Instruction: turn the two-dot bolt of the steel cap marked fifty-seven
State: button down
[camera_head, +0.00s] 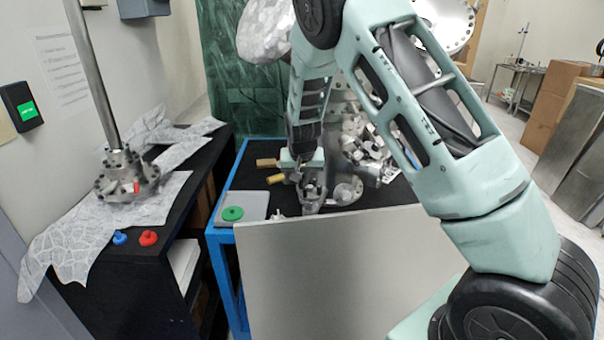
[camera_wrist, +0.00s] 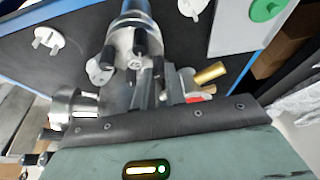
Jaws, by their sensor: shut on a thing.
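A steel cap (camera_head: 312,198) with upright dark-tipped bolts stands near the front of the black-topped table. In the wrist view the cap (camera_wrist: 127,38) shows at the top middle, with dark bolt ends around its rim. My gripper (camera_head: 310,178) reaches down to the cap from above and behind. In the wrist view my gripper (camera_wrist: 147,84) is shut at the near side of the cap, on what looks like one of its bolts. The fingers hide most of that bolt. I cannot read the dots or the number fifty-seven.
A grey plate with a green knob (camera_head: 232,213) lies at the table's left corner. Brass pieces (camera_head: 272,178) and steel parts (camera_head: 360,145) crowd around the cap. A pale panel (camera_head: 340,270) stands in front. A black shelf (camera_head: 150,245) with a steel flange (camera_head: 125,176) is at left.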

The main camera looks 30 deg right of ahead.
jog(key=shift+m+g, duration=0.3)
jog(key=shift+m, duration=0.3)
jog(key=c, duration=1.4)
grip_release()
jog(key=shift+c, duration=0.2)
jog(key=shift+s+f, duration=0.1)
